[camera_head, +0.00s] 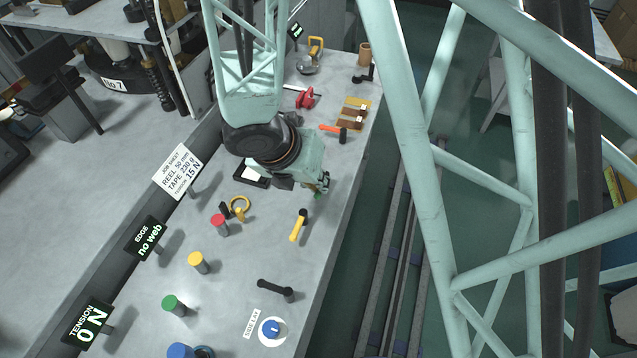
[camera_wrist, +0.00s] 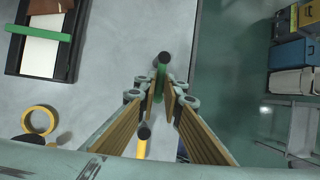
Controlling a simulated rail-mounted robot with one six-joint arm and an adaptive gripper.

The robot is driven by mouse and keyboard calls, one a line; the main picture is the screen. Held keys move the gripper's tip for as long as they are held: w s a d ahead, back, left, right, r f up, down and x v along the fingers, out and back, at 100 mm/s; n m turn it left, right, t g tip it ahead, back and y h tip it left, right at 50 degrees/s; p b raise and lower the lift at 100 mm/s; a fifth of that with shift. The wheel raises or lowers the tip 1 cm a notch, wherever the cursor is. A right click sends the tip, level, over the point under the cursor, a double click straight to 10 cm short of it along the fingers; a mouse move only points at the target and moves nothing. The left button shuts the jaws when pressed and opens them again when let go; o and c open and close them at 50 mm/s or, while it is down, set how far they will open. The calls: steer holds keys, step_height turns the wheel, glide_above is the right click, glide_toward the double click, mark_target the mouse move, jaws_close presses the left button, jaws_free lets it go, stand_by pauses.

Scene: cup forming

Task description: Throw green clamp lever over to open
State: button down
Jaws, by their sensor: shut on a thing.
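The green clamp lever (camera_wrist: 159,82) stands out in the wrist view between the fingertips of my gripper (camera_wrist: 160,92). A dark round knob (camera_wrist: 164,58) shows at its end. My gripper is shut on the green lever. In the head view my gripper (camera_head: 321,186) is low over the bench near its right edge, and only a small bit of green (camera_head: 318,195) shows below it. The lever's base and pivot are hidden, so I cannot tell its exact angle.
A yellow lever with a black knob (camera_head: 297,229) lies close in front. A black tray (camera_head: 239,178) and yellow ring (camera_head: 240,198) are to the left. Red, yellow and green posts (camera_head: 174,306) line the bench's left side.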

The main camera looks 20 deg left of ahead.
steer(key=c, duration=2.7)
jaws_free()
steer(key=shift+c, duration=0.2)
steer(key=shift+r, duration=0.15)
steer(key=v, duration=0.7)
steer(key=shift+r, duration=0.3)
steer(key=shift+s, duration=0.15)
